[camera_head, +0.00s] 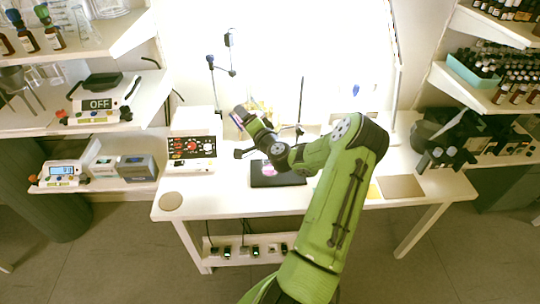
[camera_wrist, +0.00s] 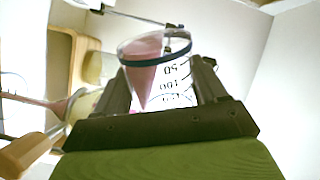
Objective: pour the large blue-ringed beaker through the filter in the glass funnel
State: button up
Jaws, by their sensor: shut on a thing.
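My gripper (camera_head: 249,119) is shut on the large blue-ringed beaker (camera_wrist: 152,62). The beaker is clear glass with black graduation marks and a blue band near its rim, and it holds pink liquid. It is strongly tilted, with the liquid lying along one side. In the head view the beaker (camera_head: 237,116) is above the back of the table. At the left of the wrist view a clear glass piece with pink in it, probably the glass funnel (camera_wrist: 62,106), is apart from the beaker. I cannot make out the filter. A pink patch (camera_head: 268,170) shows beneath my arm.
The pink patch is over a black plate (camera_head: 290,181) on the white table (camera_head: 235,204). Thin stand rods (camera_head: 212,85) rise behind. A tan pad (camera_head: 401,187) lies right. The front left tabletop is mostly clear.

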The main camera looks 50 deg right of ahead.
jog(key=shift+f+m, duration=0.15)
jog(key=shift+m, duration=0.35)
dwell(0.9)
jog(key=shift+s+d+r+m+p, duration=0.35)
jog(key=shift+d+r+m+p, duration=0.15)
jog(key=shift+d+m, duration=0.3)
dwell(2.5)
jog(key=shift+s+d+r+m+p, duration=0.1)
jog(key=shift+d+r+m+p, duration=0.2)
jog(key=shift+m+p, duration=0.35)
dwell(2.7)
